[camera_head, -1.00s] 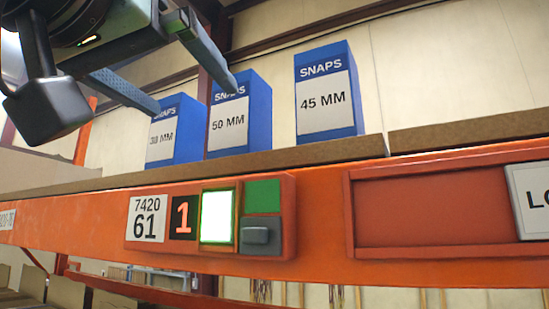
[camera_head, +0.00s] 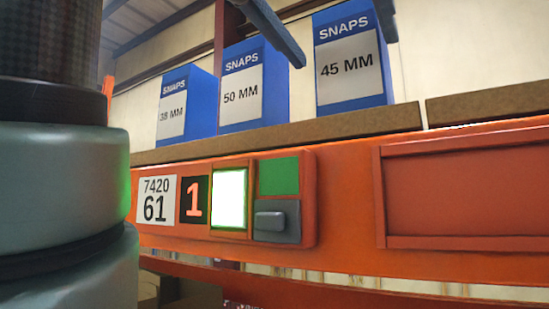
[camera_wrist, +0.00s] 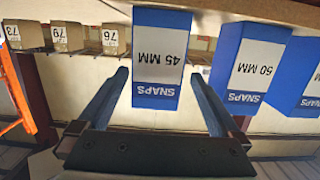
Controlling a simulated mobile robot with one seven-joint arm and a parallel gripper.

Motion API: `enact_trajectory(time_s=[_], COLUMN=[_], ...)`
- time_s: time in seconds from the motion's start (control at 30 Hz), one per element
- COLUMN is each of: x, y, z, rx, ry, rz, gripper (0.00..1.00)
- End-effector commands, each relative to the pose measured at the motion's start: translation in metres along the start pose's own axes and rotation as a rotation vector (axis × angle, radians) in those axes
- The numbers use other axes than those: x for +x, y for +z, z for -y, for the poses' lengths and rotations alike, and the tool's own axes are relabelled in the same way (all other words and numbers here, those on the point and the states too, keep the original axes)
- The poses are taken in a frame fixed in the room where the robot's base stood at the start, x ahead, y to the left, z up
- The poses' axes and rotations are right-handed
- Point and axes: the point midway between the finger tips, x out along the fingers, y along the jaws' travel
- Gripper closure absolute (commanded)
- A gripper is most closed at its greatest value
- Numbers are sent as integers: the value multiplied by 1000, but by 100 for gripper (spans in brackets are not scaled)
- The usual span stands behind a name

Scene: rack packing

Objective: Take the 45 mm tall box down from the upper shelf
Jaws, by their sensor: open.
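The blue 45 MM SNAPS box (camera_head: 352,101) stands upright on the upper shelf, rightmost of three. In the wrist view, which is upside down, the box (camera_wrist: 158,92) appears between my fingers. My gripper (camera_head: 346,52) is open and empty, with one fingertip on each side of the box in both views. My gripper also shows in the wrist view (camera_wrist: 160,75). I cannot tell how far the fingertips are from the box in depth. The shelf board (camera_head: 290,134) is brown, above an orange beam.
The 50 MM box (camera_head: 241,113) and 38 MM box (camera_head: 172,124) stand to its left. In the wrist view, the 50 MM box (camera_wrist: 250,90) is close to one finger. Several brown boxes (camera_wrist: 67,37) stand on the other side. The shelf right of the 45 MM box is clear.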

Motion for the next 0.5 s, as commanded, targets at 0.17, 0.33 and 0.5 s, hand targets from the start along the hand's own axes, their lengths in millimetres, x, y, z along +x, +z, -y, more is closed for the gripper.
enact_trajectory(time_s=[0.17,0.33,0.5], x=[20,44,53], y=[-4,-5,-5], z=[-3,-4,-4], rx=[0,0,0], ry=[1,0,-1], rz=[2,2,0], gripper=[0,0,0])
